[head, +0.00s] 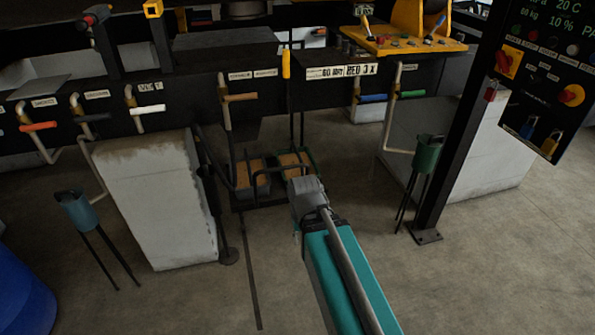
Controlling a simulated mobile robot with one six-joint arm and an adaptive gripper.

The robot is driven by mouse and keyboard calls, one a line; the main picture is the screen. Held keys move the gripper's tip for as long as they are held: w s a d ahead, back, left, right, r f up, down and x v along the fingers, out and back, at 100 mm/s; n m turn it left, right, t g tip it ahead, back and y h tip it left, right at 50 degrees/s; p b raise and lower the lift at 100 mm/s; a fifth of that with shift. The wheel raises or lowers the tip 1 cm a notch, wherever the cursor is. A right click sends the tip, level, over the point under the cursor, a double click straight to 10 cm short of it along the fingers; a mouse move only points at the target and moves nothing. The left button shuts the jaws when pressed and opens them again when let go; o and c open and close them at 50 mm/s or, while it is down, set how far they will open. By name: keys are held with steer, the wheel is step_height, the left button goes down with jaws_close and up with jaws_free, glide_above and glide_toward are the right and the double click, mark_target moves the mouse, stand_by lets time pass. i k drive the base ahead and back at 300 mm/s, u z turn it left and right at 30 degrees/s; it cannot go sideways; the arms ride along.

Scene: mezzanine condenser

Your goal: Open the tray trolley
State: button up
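The tray trolley (262,204) is a low black frame on the floor under the bench. It holds two trays with brown, grainy contents, a left tray (252,190) and a right tray (307,157). Thin black bars rise around the trays. My teal arm reaches in from the lower right, and its grey end (303,187) is at the trolley's right front, overlapping the right tray in the picture. The fingers of my gripper cannot be made out against the dark bars. I cannot tell whether it touches the trolley.
A pale concrete block (158,205) stands left of the trolley, another pale block (480,155) to the right. A blue cup stand (77,210) and a green one (427,152) flank the space. A black post (450,135) stands right.

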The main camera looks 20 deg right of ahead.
mark_target(278, 193)
steer(key=k, duration=0.65)
steer(key=z, duration=0.4)
steer(key=i, duration=1.5)
steer(key=u, duration=0.4)
